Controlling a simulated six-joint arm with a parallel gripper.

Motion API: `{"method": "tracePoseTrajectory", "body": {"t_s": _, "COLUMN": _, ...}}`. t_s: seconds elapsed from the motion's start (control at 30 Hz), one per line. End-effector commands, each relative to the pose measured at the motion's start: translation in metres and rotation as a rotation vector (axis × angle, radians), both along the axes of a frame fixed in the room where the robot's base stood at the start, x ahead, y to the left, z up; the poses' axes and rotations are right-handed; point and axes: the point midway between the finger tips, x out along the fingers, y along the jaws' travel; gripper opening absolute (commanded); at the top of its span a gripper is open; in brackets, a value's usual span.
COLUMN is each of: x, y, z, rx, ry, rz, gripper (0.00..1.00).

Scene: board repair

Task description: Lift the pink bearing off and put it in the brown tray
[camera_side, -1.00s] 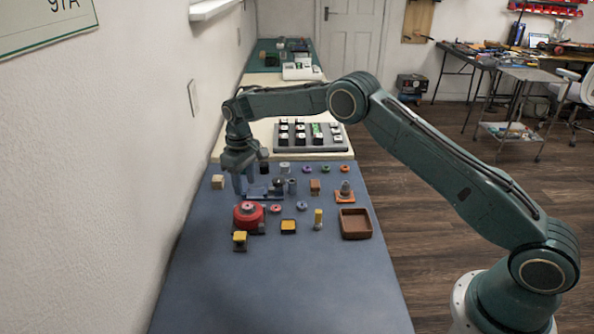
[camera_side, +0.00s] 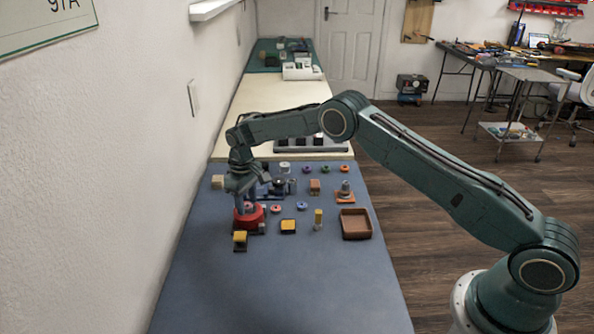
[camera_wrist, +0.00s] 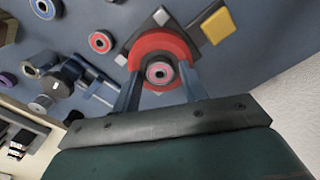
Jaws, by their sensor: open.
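The pink bearing (camera_wrist: 159,73) sits in the middle of a red round housing (camera_wrist: 162,43) in the wrist view. In the side view the red housing (camera_side: 257,221) stands at the left of the blue mat, and my gripper partly covers it. My gripper (camera_wrist: 160,85) is open, with one finger on each side of the pink bearing. In the side view my gripper (camera_side: 247,205) points down over the housing. I cannot tell whether the fingers touch the bearing. The brown tray (camera_side: 356,224) is empty at the right edge of the mat.
A yellow-topped block (camera_side: 240,237) stands just in front of the housing, and another yellow block (camera_side: 288,226) is to its right. A loose red ring (camera_wrist: 101,42) lies near the housing. Several small parts stand behind. The front of the mat is clear.

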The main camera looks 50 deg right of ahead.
Motion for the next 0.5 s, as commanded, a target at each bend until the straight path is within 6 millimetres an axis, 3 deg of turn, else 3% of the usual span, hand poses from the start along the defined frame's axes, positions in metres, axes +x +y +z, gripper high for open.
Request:
{"method": "tracePoseTrajectory", "body": {"t_s": 0.13, "x": 0.0, "y": 0.0, "z": -0.0001, "rx": 0.0, "ry": 0.0, "rz": 0.0, "gripper": 0.43}}
{"method": "tracePoseTrajectory", "body": {"t_s": 0.3, "x": 0.0, "y": 0.0, "z": 0.0, "rx": 0.0, "ry": 0.0, "rz": 0.0, "gripper": 0.12}}
{"method": "tracePoseTrajectory", "body": {"t_s": 0.5, "x": 0.0001, "y": -0.0001, "z": 0.0007, "rx": 0.0, "ry": 0.0, "rz": 0.0, "gripper": 0.11}}
